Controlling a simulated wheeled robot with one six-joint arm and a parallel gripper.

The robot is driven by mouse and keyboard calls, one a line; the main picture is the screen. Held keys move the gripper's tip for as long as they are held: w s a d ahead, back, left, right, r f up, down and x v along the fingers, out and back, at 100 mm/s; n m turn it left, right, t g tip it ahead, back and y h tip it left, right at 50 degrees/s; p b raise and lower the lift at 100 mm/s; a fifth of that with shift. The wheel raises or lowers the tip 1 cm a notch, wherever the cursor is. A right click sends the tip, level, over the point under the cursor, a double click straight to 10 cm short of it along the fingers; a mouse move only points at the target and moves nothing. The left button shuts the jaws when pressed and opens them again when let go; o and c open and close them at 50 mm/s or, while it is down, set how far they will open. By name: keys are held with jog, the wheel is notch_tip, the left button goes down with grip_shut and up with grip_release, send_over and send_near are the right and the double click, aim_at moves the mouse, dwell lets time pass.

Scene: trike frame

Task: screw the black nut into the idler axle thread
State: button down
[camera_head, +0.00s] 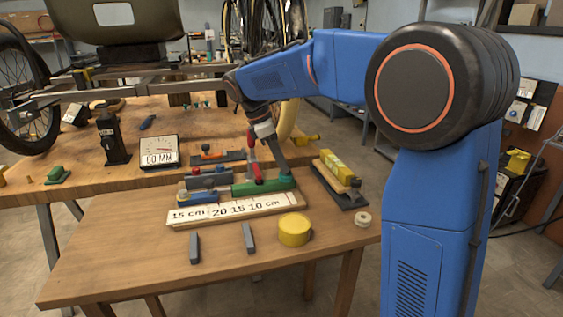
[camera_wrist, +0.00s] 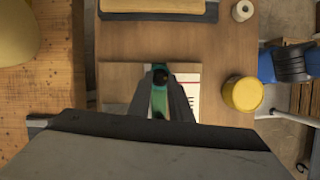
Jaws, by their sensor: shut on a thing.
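My gripper (camera_wrist: 160,78) is shut on a small dark thing (camera_wrist: 160,75) between its fingertips, in the wrist view. It looks like the black nut, but it is small and partly hidden by the fingers. A green fixture (camera_head: 245,189) lies behind the fingertips, on a pale board (camera_head: 210,215) on the small table. In the head view my gripper is low over the right end of this fixture. I cannot tell whether it touches. The held thing does not show there. I cannot make out the idler axle thread in either view.
A yellow cylinder (camera_head: 294,230), a white ring (camera_head: 362,219) and two grey bars stand on the small table (camera_head: 150,265). A yellow block (camera_head: 336,165) lies on a dark base at right. The trike frame (camera_head: 130,88) spans the workbench behind. The table's front left is clear.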

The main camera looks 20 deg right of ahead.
jog(key=shift+m, duration=0.5)
jog(key=shift+w, duration=0.1)
jog(key=shift+m+g, duration=0.5)
jog(key=shift+m, duration=0.3)
jog(key=shift+w+m+g+y, duration=0.15)
jog(key=shift+m+g+y, duration=0.15)
jog(key=shift+m, duration=0.6)
jog(key=c, duration=1.8)
grip_release()
